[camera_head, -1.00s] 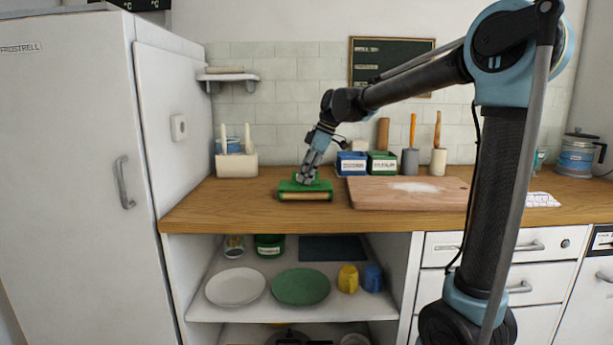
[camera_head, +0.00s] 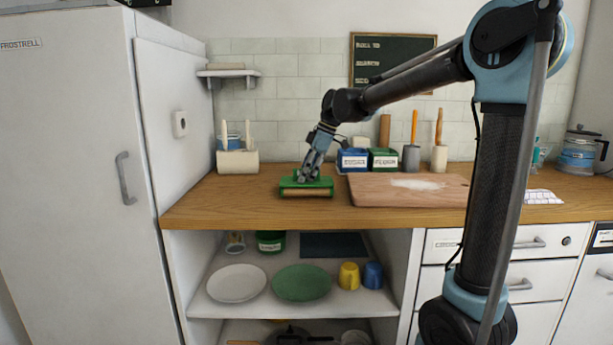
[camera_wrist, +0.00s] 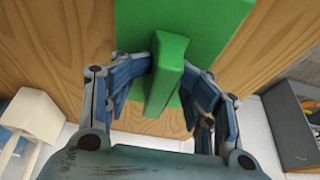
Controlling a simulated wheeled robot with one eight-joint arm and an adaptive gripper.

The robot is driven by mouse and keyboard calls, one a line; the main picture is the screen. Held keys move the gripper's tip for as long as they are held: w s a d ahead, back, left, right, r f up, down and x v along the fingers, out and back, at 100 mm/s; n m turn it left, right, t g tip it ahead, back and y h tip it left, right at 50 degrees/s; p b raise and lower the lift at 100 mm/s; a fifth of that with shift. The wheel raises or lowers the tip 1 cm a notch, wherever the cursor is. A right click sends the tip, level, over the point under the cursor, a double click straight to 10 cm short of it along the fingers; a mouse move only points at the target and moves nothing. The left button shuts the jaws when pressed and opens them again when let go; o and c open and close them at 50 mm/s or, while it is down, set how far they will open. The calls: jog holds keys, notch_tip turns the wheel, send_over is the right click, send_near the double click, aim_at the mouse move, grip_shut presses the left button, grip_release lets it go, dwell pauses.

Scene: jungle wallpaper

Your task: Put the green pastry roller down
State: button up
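The green pastry roller (camera_head: 293,188) has a flat green top and a pale wooden roller along its front. It is at the counter's left part, left of the wooden board; it looks level and at the counter surface, though a tiny gap underneath cannot be ruled out. My gripper (camera_head: 311,178) reaches down onto it from above. In the wrist view, the roller's upright green handle (camera_wrist: 168,75) stands between the fingers of my gripper (camera_wrist: 169,70). The fingertips appear to press on both its sides. The flat green part (camera_wrist: 215,25) shows behind it.
The wooden counter (camera_head: 235,205) is clear left of the roller. A floured cutting board (camera_head: 380,190) lies close on the right. Blue (camera_head: 352,161) and green (camera_head: 383,161) boxes stand behind. A cream holder (camera_head: 238,162) stands back left, near the tall fridge (camera_head: 70,150).

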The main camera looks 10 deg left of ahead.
jog(key=shift+s+r, duration=0.1)
jog(key=shift+r, duration=0.05)
dwell(0.3)
jog(key=shift+r, duration=0.15)
jog(key=v, duration=1.2)
jog(key=shift+r, duration=0.35)
